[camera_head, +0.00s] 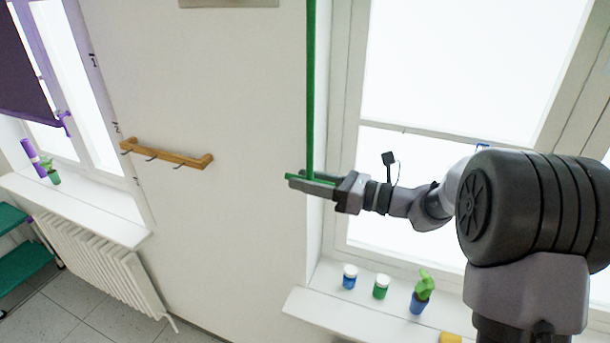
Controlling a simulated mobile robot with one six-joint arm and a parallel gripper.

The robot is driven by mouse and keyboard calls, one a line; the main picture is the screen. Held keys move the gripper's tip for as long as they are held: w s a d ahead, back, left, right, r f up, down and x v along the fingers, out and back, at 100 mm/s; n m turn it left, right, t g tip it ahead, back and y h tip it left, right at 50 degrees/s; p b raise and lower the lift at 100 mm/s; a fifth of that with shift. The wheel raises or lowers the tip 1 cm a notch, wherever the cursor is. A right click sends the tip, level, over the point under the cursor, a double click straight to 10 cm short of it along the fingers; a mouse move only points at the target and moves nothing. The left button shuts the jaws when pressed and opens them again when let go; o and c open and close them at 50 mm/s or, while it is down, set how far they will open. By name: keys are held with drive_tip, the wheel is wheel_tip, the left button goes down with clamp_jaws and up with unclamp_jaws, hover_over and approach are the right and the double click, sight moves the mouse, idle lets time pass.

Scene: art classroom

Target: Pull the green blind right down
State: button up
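A narrow green strip (311,85) hangs straight down from the top edge of the view, in front of the white wall left of the right-hand window. I cannot tell whether it is the green blind seen edge-on or its pull. A thin green bar (326,181) crosses its lower end. My gripper (308,185) reaches in from the right and is at this bar, its fingers appearing closed around it. The upper part of the green strip is out of view. The window's visible glass (460,65) is uncovered.
Below, a white sill (325,318) carries a blue-labelled jar (349,277), a green-labelled jar (380,287) and a green plant in a blue pot (419,301). A wooden hook rail (165,154) is on the wall. A purple blind (22,75) hangs at far left above a radiator (95,265).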

drive_tip(key=shift+w+a+f, duration=0.1)
drive_tip(key=shift+w+a, duration=0.05)
drive_tip(key=shift+a, duration=0.2)
drive_tip(key=shift+d, duration=0.2)
drive_tip(key=shift+c, duration=0.5)
clamp_jaws()
idle(0.5)
